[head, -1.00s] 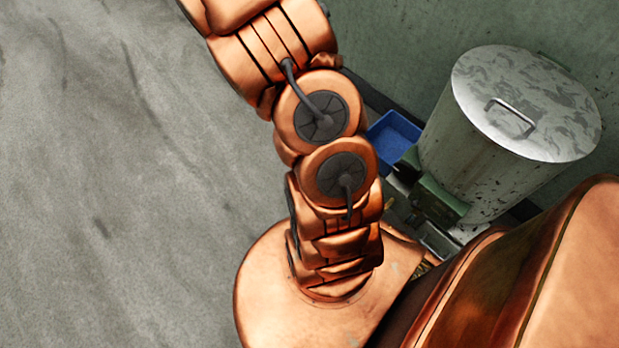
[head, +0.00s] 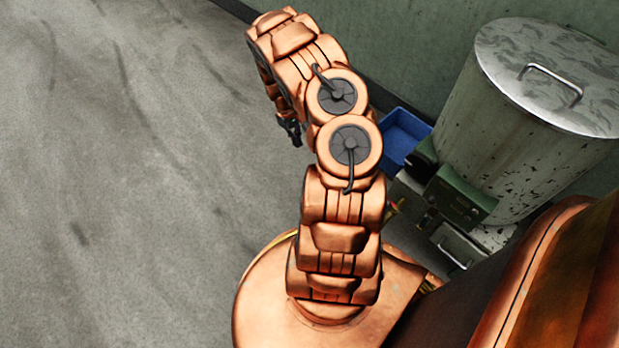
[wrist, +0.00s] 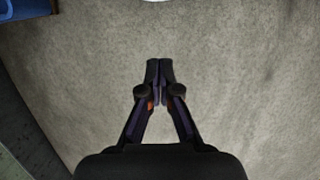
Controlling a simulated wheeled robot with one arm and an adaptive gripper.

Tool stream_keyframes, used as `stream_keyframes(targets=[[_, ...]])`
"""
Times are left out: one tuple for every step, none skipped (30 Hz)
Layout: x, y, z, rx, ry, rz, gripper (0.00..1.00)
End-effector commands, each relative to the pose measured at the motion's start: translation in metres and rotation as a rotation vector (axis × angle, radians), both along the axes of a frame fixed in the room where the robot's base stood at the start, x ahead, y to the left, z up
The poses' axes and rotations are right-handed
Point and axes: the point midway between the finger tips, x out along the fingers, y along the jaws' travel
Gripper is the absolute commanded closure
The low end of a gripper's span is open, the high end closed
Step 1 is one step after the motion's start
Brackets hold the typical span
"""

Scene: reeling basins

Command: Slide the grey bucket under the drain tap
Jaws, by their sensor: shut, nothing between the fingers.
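My gripper (wrist: 159,68) is shut and empty above bare floor in the wrist view. In the head view my gripper (head: 291,132) shows small and dark beside my arm, left of the blue container. I cannot make out a grey bucket for certain in either view. A pale curved edge (wrist: 156,1) is cut off at the top of the wrist view, beyond the fingertips; I cannot tell what it is. No drain tap can be clearly made out; my arm hides part of the area beside the drum.
A large metal drum (head: 510,130) with a handled lid stands by the green wall at right. A blue container (head: 403,137) and a green box (head: 461,195) are beside it. The blue container's corner (wrist: 28,8) seems to show in the wrist view. Open floor (head: 130,200) lies left.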

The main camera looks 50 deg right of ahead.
Motion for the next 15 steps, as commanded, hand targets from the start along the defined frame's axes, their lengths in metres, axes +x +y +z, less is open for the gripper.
stream_keyframes(targets=[[-0.001,0.0,-0.017,0.011,-0.004,0.0,1.0],[0.0,0.0,-0.021,0.015,-0.006,0.001,1.0],[0.0,0.001,-0.026,0.02,-0.009,0.003,1.0],[0.0,0.001,-0.029,0.022,-0.011,0.003,1.0],[0.0,0.001,-0.031,0.025,-0.012,0.005,1.0],[0.001,0.001,-0.034,0.027,-0.014,0.005,1.0],[0.0,0.001,-0.036,0.029,-0.014,0.005,1.0],[0.0,0.001,-0.038,0.029,-0.014,0.005,1.0],[-0.001,0.001,-0.04,0.029,-0.014,0.005,1.0],[-0.002,0.001,-0.043,0.03,-0.014,0.006,1.0],[-0.002,0.001,-0.046,0.03,-0.013,0.005,1.0],[-0.003,0.002,-0.051,0.03,-0.013,0.005,1.0],[-0.005,0.002,-0.056,0.03,-0.012,0.006,1.0],[-0.006,0.003,-0.061,0.031,-0.012,0.006,1.0],[-0.008,0.003,-0.068,0.032,-0.012,0.005,1.0]])
